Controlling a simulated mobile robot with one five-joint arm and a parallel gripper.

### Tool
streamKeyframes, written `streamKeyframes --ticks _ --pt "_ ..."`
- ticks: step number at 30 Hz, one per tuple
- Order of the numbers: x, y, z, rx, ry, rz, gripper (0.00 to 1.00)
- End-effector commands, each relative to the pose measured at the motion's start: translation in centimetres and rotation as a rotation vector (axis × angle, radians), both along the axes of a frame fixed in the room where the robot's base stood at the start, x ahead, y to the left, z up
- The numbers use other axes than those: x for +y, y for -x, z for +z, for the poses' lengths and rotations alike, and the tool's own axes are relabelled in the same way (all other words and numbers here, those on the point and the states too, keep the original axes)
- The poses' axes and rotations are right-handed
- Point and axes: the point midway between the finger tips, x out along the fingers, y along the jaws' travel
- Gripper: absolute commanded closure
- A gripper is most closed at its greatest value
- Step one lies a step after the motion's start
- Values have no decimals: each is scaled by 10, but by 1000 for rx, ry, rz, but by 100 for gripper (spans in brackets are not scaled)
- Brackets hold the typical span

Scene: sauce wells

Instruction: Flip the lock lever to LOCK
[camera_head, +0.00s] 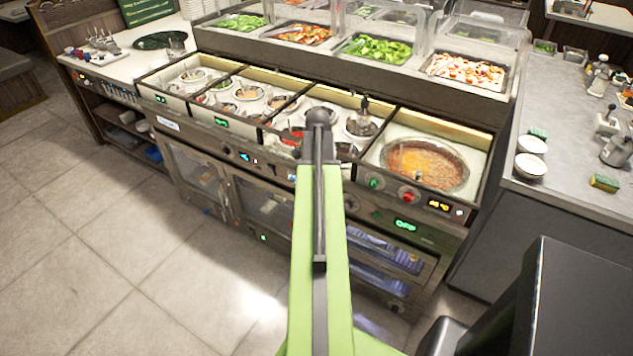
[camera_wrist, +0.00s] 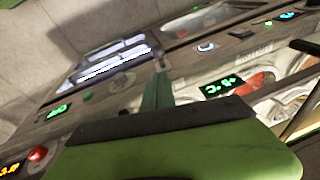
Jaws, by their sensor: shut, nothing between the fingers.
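My gripper (camera_head: 318,120) is at the far end of my green arm, over the front rail of the food counter (camera_head: 196,148). It hides part of the control panel behind it. In the wrist view, my gripper (camera_wrist: 157,88) shows as a narrow dark-green finger in front of the panel, shut and empty. I cannot pick out the lock lever or its LOCK marking for certain in either view. I cannot tell whether my gripper touches the panel.
The panel carries a red knob (camera_head: 408,195), a green OFF display (camera_head: 405,225) and a green number display (camera_wrist: 220,87). An orange sauce well (camera_head: 427,165) lies behind it. A side counter (camera_head: 560,150) stands at right. The floor (camera_head: 120,260) at left is clear.

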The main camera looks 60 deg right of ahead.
Motion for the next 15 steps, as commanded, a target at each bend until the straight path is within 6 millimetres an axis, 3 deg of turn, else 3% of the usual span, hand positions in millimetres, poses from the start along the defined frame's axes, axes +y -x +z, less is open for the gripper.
streamKeyframes --ticks 15 --pt "-18 -11 -89 0 0 1 100"
